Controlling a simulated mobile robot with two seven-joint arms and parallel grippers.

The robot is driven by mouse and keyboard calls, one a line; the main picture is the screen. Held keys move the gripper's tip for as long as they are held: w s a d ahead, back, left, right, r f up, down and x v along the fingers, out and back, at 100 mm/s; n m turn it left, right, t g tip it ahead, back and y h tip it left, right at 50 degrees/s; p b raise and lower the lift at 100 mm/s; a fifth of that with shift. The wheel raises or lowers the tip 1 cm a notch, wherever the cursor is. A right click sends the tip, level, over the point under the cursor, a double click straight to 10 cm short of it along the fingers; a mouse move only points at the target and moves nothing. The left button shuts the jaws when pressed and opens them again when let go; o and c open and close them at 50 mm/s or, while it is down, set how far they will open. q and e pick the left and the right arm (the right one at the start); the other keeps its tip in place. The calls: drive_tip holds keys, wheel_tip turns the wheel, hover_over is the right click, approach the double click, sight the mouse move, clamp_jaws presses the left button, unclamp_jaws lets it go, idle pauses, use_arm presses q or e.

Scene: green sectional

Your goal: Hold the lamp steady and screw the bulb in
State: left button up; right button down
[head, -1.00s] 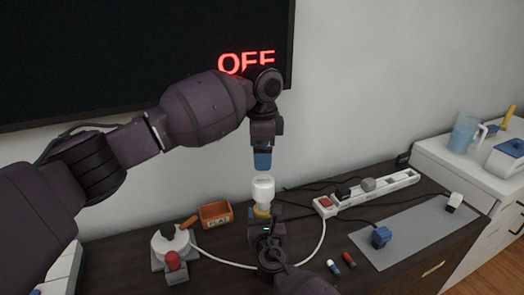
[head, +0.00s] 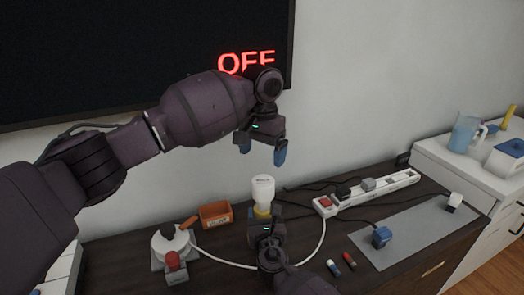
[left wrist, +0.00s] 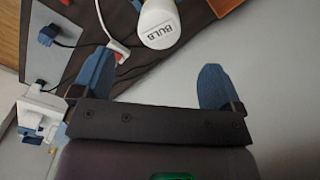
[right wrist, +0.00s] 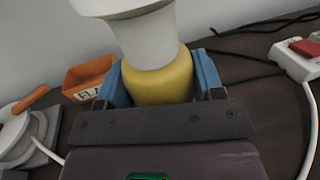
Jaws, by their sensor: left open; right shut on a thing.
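The white bulb (head: 263,187) stands upright in the yellow lamp holder (head: 262,212); how deep it is screwed in cannot be told. My right gripper (head: 264,216) is shut on the yellow lamp holder, its blue fingers on both sides of it in the right wrist view (right wrist: 160,88). The white bulb (right wrist: 147,40) rises above it there. My left gripper (head: 262,152) is open and empty above the bulb, pointing down, with its blue fingers spread left and right. In the left wrist view the bulb (left wrist: 158,25) with its "BULB" label lies beyond the fingertips.
A dark screen (head: 130,55) reads "OFF" in red. An orange box (head: 215,215) and a white reel (head: 169,244) stand left of the lamp. A white power strip (head: 375,190) with a red switch, a grey mat (head: 415,232) and a blue plug (head: 381,237) lie right.

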sight(262, 181)
use_arm(q)
wheel_tip(262, 181, down, 12)
idle(0.9)
drive_tip(key=c, duration=1.1)
drive_tip(key=m, duration=0.5)
drive_tip(key=shift+w+a, duration=0.1)
drive_tip(key=o, duration=1)
